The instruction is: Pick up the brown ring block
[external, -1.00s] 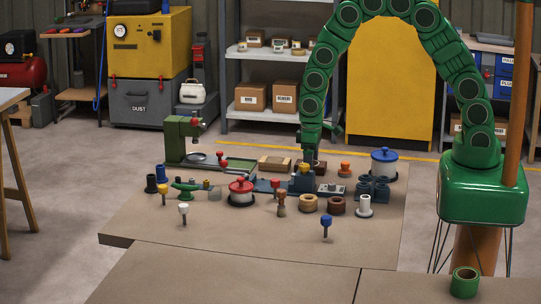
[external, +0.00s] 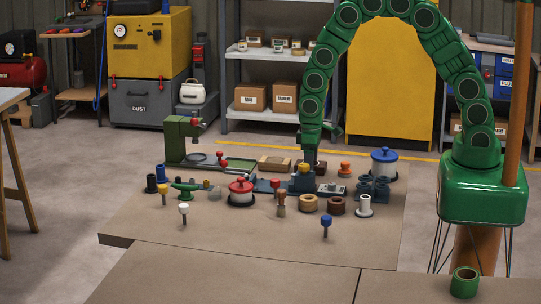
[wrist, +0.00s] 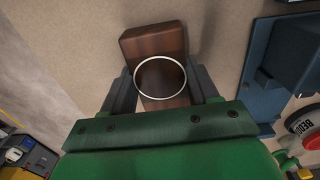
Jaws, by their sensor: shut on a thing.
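The brown ring block (wrist: 153,44) is a dark brown wooden block with a pale ring outline, seen between my fingers in the wrist view. My gripper (wrist: 162,88) is shut on it, one finger on each side. In the external view my gripper (external: 309,162) points straight down at the back of the low board, and a brown part of the block (external: 320,168) shows beside its tip. The rest of the block is hidden by my gripper there. I cannot tell whether the block touches the board.
Close by stand a yellow-topped blue piece (external: 302,180), an orange knob (external: 345,168) and a blue-lidded pot (external: 384,162). A tan ring (external: 308,203) and a dark brown ring (external: 336,206) lie in front. The board's front left (external: 145,225) is clear.

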